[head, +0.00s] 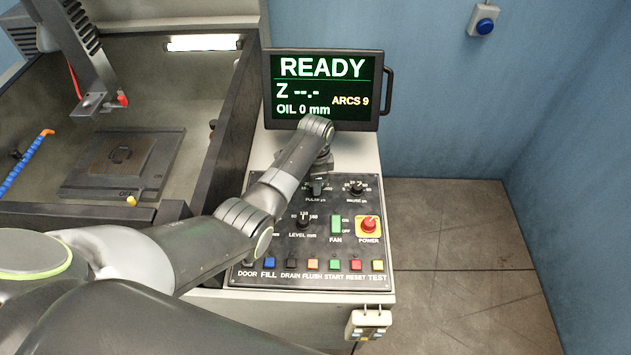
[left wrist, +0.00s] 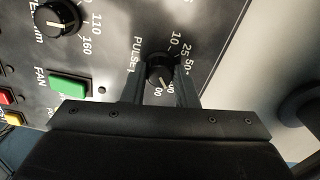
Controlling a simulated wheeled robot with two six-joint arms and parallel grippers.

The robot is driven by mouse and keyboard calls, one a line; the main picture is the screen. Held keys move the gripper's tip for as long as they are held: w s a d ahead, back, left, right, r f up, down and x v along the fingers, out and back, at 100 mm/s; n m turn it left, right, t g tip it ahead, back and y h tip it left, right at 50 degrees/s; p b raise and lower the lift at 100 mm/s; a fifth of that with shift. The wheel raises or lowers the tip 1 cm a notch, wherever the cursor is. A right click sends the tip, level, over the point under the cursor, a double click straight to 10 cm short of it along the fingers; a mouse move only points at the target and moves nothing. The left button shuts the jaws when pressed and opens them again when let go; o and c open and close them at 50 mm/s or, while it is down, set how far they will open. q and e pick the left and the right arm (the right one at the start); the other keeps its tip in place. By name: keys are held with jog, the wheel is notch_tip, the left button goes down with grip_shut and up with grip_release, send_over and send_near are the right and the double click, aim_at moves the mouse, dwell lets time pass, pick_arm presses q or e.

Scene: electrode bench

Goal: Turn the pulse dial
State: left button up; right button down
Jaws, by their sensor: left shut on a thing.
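The pulse dial (head: 317,187) is a black knob on the dark control panel (head: 262,240), below the screen. In the left wrist view the dial (left wrist: 160,70) shows between two dark fingers, with scale numbers around it. A pale mark is on its face; the exact setting is too small to tell. My left gripper (head: 318,178) reaches down over the dial, and its fingers (left wrist: 161,88) are shut on the knob from both sides. The gripper partly hides the dial's scale. My right gripper is not in view.
The pause dial (head: 357,188) is close to the right. The level dial (head: 303,221), green fan switch (head: 336,224) and red power knob (head: 369,224) sit nearer. A row of small buttons lines the front. The screen (head: 322,88) reads READY. An open tank (head: 60,120) is left.

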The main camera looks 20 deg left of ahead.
pick_arm(q)
jog(key=m, duration=0.4)
jog(key=shift+m, duration=0.4)
dwell(0.4)
jog(key=o, duration=1)
jog(key=shift+d, duration=0.1)
